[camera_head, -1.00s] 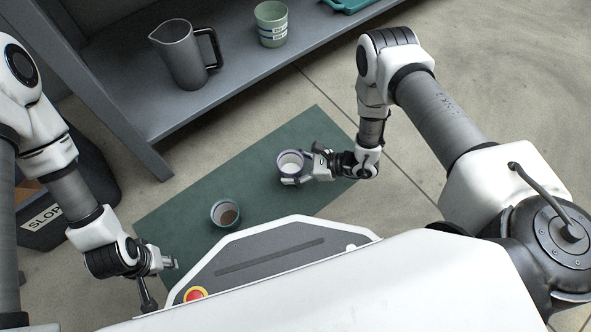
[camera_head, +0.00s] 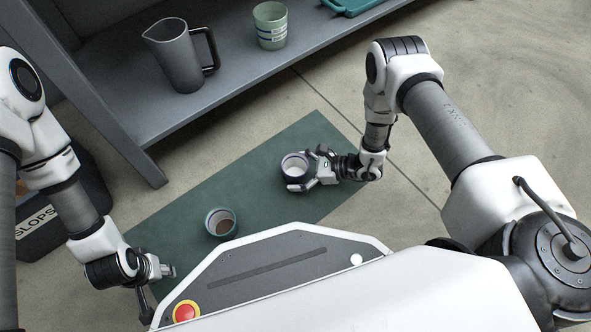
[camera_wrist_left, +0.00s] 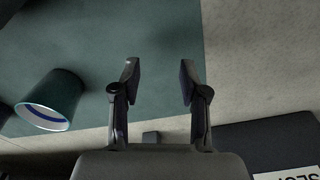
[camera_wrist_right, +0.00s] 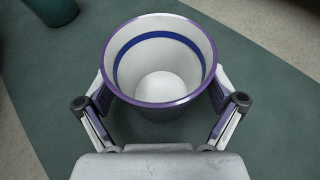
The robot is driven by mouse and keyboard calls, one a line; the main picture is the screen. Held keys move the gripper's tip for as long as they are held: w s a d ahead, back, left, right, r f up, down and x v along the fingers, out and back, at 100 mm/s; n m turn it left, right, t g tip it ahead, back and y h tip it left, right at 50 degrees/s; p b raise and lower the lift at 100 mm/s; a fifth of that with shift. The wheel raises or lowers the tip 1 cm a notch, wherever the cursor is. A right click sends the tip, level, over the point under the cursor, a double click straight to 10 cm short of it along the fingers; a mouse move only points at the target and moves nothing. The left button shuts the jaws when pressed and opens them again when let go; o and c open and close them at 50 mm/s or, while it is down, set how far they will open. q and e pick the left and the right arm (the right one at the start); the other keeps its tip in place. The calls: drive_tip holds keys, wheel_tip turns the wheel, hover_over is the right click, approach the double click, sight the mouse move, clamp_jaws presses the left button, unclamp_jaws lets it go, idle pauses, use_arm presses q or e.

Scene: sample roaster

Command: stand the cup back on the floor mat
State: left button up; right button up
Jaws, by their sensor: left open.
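A purple cup (camera_head: 295,161) with a pale inside and a blue band stands upright over the green floor mat (camera_head: 180,238). My right gripper (camera_head: 297,184) is closed around it, one finger on each side, as the right wrist view shows with the cup (camera_wrist_right: 160,62) between the fingers. Its base is hidden, so I cannot tell whether it touches the mat. A dark teal cup (camera_head: 220,223) with brown contents stands upright on the mat to the left. My left gripper (camera_head: 172,271) is open and empty near the mat's left end; its fingers (camera_wrist_left: 160,80) are apart.
A grey shelf (camera_head: 240,75) behind the mat holds a grey pitcher (camera_head: 174,58), a light green cup (camera_head: 270,27) and part of a teal tray (camera_head: 350,5). A dark bin labelled SLOPS (camera_head: 70,210) stands at left. Concrete floor to the right is clear.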

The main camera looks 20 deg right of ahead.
use_arm(q)
drive_tip(key=shift+r, duration=0.2)
use_arm(e)
drive_tip(key=shift+d+r, duration=0.2)
drive_tip(key=shift+r, duration=0.15)
drive_tip(key=p+v, duration=0.6)
drive_tip(key=v, duration=0.5)
drive_tip(key=shift+a+p, duration=0.1)
drive_tip(key=shift+p, duration=0.3)
use_arm(q)
wheel_tip(320, 180, up, 7)
drive_tip(key=s, duration=0.2)
drive_tip(key=shift+s+g, duration=0.15)
drive_tip(key=shift+g, duration=0.15)
use_arm(e)
drive_tip(key=shift+s+d, duration=0.2)
drive_tip(key=shift+d, duration=0.15)
use_arm(q)
drive_tip(key=shift+d+f, duration=0.1)
